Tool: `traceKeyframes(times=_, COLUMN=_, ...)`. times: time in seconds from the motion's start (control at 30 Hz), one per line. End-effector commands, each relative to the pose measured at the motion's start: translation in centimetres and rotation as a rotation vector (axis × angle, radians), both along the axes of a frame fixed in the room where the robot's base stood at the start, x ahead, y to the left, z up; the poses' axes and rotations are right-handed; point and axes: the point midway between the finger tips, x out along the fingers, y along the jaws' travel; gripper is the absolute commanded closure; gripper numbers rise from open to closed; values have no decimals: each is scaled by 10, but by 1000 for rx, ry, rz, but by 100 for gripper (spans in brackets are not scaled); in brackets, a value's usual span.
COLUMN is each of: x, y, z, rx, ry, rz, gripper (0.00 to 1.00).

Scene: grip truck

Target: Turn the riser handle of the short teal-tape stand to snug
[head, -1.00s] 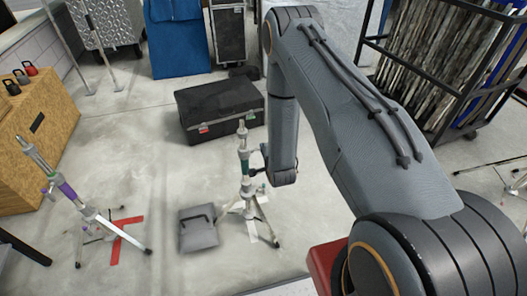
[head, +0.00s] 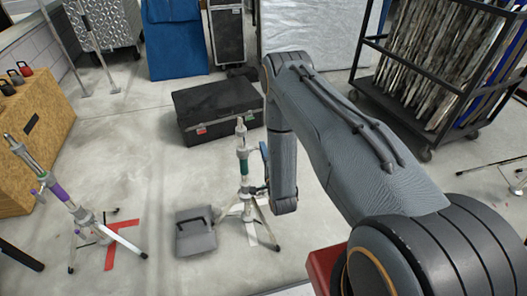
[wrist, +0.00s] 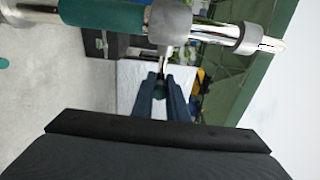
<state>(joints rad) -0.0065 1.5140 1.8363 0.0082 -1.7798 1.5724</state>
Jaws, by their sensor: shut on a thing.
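The short teal-tape stand (head: 246,170) stands on splayed legs left of my forearm in the head view. In the wrist view it runs sideways across the top: teal tape (wrist: 100,14), a grey collar (wrist: 171,20) and a chrome tube. The riser handle (wrist: 160,89) is a small dark knob on a short shaft from the collar. My gripper (wrist: 162,98) is shut on this handle, with one blue finger on each side. In the head view the gripper is mostly hidden by my arm, and the grip itself is unclear there.
A grey sandbag (head: 196,232) lies left of the stand's legs. A purple-tape stand (head: 67,202) is farther left over a red floor mark. A black case (head: 218,108) lies behind. A rack cart (head: 430,75) stands back right.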

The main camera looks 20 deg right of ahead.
Motion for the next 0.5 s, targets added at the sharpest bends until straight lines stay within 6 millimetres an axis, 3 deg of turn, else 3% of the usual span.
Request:
traceKeyframes(times=0.27, x=0, y=1, z=0, rx=0, ry=1, rz=2, gripper=100)
traceKeyframes(times=0.3, x=0, y=1, z=0, rx=0, ry=1, rz=2, gripper=80)
traceKeyframes(times=0.37, x=0, y=1, z=0, rx=0, ry=1, rz=2, gripper=70)
traceKeyframes(times=0.5, x=0, y=0, z=0, rx=0, ry=0, rz=1, gripper=68)
